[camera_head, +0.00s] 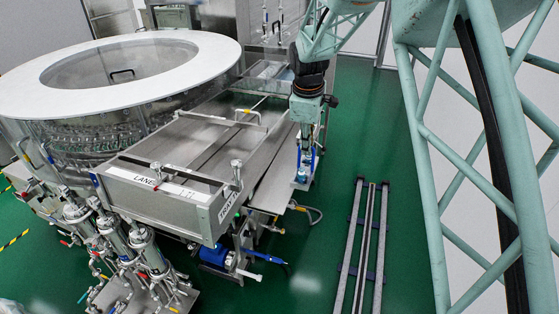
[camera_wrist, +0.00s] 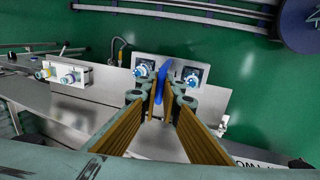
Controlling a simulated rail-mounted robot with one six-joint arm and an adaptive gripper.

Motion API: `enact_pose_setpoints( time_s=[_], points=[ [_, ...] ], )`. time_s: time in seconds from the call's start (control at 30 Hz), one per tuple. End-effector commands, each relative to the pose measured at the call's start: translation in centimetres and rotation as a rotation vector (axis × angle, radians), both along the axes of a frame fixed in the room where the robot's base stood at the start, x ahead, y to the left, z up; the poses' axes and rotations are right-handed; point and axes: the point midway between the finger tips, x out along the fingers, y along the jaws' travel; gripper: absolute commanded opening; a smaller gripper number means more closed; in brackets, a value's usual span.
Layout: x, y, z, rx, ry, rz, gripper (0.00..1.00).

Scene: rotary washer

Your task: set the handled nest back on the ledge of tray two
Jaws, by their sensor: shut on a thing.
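My gripper (camera_wrist: 163,92) is shut on the blue handle (camera_wrist: 164,82) of the nest. The nest (camera_wrist: 190,73) is a pale metal plate with a round blue-and-silver fitting on each side of the handle. In the wrist view it appears near the outer edge of the metal ledge (camera_wrist: 88,108); I cannot tell whether it touches. In the head view my gripper (camera_head: 304,165) points down beside the right side of the steel trays, with blue showing at the fingers. The ledge (camera_head: 272,185) runs along that side. The nest is mostly hidden there.
A labelled steel trough (camera_head: 165,200) and round washer with white rim (camera_head: 205,70) lie left. Floor rails (camera_head: 363,240) run at right, with green floor between.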

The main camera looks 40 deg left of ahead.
Motion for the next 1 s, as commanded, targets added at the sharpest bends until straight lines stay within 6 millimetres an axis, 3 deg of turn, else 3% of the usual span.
enact_pose_setpoints(
  time_s=[0.5, 1.0],
  points=[
    [-5.7, 5.1, -0.6, 0.001, -0.001, 0.000, 0.00],
    [-6.3, 5.7, -0.8, 0.001, -0.001, -0.001, 0.00]
  ],
)
